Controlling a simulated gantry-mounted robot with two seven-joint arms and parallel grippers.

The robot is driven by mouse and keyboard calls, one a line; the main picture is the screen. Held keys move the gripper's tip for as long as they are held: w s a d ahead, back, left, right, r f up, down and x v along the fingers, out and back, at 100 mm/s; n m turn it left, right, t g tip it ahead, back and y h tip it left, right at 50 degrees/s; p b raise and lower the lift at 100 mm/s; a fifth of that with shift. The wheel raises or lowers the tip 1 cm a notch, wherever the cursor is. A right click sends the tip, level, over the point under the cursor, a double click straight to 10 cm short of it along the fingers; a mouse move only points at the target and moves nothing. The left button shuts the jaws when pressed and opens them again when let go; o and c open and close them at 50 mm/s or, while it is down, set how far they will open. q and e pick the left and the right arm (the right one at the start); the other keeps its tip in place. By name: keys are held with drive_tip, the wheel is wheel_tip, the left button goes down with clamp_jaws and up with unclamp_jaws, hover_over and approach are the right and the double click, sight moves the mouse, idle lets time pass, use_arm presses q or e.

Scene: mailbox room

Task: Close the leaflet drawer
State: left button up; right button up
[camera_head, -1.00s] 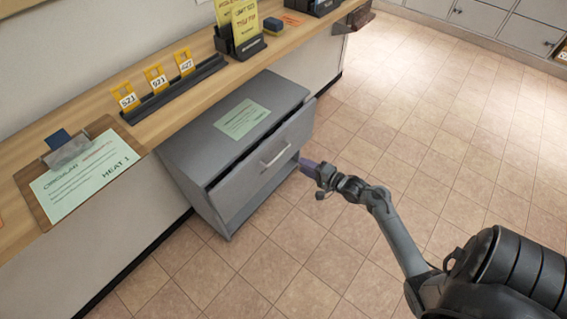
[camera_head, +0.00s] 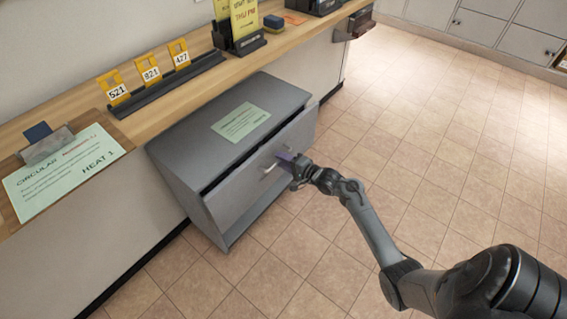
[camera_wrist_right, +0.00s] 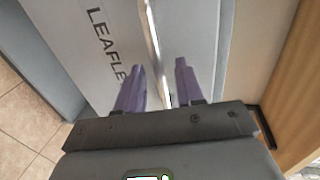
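The leaflet drawer (camera_head: 240,185) is in the grey cabinet (camera_head: 205,130) under the counter. It stands partly out, with a dark gap behind the top of its front. Its metal handle (camera_head: 268,169) is partly hidden by my right gripper (camera_head: 287,163). In the right wrist view, the drawer front (camera_wrist_right: 110,35) shows lettering that reads "LEAFLE". The bar of the handle (camera_wrist_right: 152,40) runs between the two purple fingers of my right gripper (camera_wrist_right: 160,68). The fingers are apart, with gaps beside the bar. My left gripper is not in view.
A green sheet (camera_head: 241,122) lies on the cabinet top. The wooden counter (camera_head: 160,118) above holds a number-card rack (camera_head: 165,85), a leaflet holder (camera_head: 238,28) and a clipboard (camera_head: 122,138). The tiled floor (camera_head: 420,170) right of the cabinet is clear.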

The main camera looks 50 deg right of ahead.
sight(273, 154)
clamp_jaws()
idle(0.4)
drive_tip(key=x, duration=0.4)
drive_tip(key=shift+r, duration=0.3)
drive_tip(key=shift+c, duration=2.1)
unclamp_jaws()
drive_tip(key=o, duration=0.4)
drive_tip(key=shift+w+r, duration=0.1)
drive_tip(key=shift+w, duration=0.15)
